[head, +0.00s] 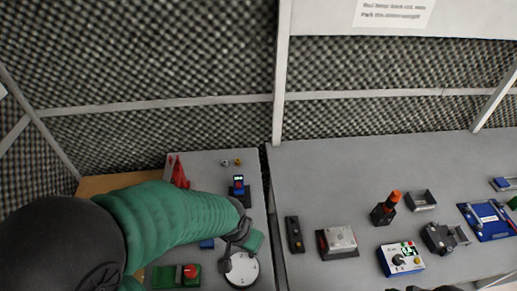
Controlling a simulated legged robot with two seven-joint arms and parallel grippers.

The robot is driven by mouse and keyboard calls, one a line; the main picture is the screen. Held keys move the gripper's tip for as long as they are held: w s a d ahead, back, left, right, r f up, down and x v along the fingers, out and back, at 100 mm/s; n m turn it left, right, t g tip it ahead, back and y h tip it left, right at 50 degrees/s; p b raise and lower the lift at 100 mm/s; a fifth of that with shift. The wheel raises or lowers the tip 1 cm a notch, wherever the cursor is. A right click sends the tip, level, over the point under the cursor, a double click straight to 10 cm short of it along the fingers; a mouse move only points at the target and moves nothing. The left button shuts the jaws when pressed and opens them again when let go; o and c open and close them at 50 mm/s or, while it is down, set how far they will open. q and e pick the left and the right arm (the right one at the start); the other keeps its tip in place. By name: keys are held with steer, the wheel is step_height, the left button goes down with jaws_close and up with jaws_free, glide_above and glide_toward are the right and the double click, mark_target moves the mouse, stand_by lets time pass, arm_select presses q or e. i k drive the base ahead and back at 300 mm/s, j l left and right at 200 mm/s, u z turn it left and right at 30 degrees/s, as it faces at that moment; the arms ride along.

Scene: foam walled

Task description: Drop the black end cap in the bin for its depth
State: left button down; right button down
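My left arm in a green sleeve crosses the left table, and its dark gripper (238,238) is over the table beside a round pale disc (243,270). The gripper is small and partly covered by the arm, so I cannot tell whether it is open or holds anything. I cannot pick out the black end cap for certain. No bin is marked with a depth that I can read. A small open grey box (421,199) stands on the right table. My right gripper is not clearly seen.
The left table also holds a red pointed object (179,172), a blue-black device (238,187) and a green box with a red button (176,275). On the right table (345,173) are an orange-topped beacon (386,210), a control box (401,260) and a blue tray (488,221). Its back is clear.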

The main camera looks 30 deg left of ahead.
mark_target(241, 198)
steer(key=u, duration=1.05)
steer(key=k+u, duration=0.1)
steer(key=u, duration=0.25)
steer(key=k+u, duration=0.15)
steer(key=u, duration=0.2)
steer(key=k+u, duration=0.1)
steer(key=u, duration=0.25)
